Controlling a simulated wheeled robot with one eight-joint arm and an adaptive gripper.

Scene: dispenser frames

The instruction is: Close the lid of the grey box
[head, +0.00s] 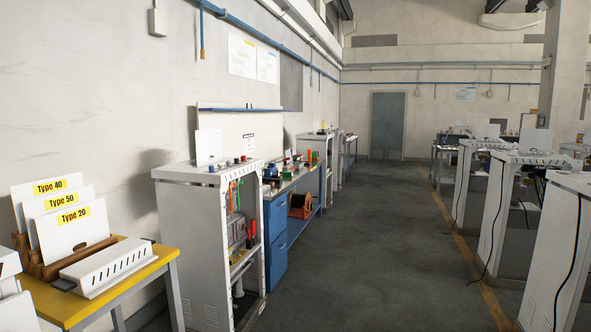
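No grey box with a lid can be made out for certain. A light grey slotted casing (105,268) lies on the yellow table at the lower left; I cannot tell whether it has a lid. A pale upright panel (208,147) stands at the back of the light grey cabinet (180,173); whether it is a raised lid is unclear. A similar upright panel (536,140) stands on a cabinet on the right. My gripper is not in view.
A blue workbench (274,247) stands beyond the left cabinet. More cabinets (500,210) line the right. The grey floor (385,240) between the rows is clear.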

